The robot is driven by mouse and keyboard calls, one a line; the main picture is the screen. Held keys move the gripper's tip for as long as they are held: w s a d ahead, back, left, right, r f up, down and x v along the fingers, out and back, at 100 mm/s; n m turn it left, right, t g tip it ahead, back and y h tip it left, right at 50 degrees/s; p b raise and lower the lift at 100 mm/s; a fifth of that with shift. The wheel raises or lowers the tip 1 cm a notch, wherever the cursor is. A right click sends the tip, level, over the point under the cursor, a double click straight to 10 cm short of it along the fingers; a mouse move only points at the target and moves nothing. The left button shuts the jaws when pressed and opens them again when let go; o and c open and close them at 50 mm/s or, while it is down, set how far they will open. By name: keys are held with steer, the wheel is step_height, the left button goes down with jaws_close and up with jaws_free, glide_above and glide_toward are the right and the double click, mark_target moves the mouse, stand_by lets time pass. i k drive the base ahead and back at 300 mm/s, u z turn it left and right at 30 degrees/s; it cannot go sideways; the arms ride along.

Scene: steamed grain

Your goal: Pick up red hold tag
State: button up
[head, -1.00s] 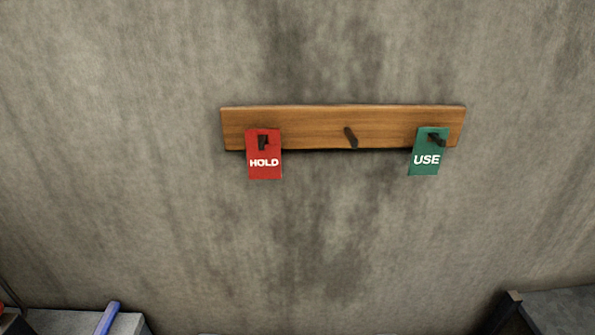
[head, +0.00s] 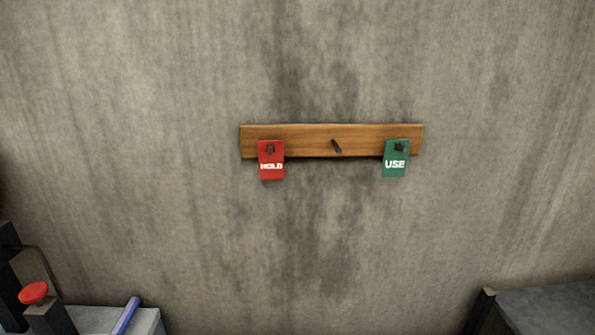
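The red hold tag (head: 271,159) hangs on the left peg of a wooden peg board (head: 308,139) on the wall. It reads HOLD in white letters, and the dark peg shows near its top. A green tag (head: 396,158) reading USE hangs on the right peg of the same board. The middle peg (head: 336,146) is bare. My gripper does not show in the head view, so its state and its place relative to the tags cannot be seen.
At the bottom left is a grey block with a blue bar (head: 126,316) on it, beside a dark post with a red knob (head: 34,292). At the bottom right is a dark-edged grey surface (head: 545,307). The stained concrete wall (head: 150,120) is otherwise bare.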

mark_target(270, 166)
steer(key=u, duration=0.2)
steer(key=i, duration=0.85)
steer(key=z, duration=0.1)
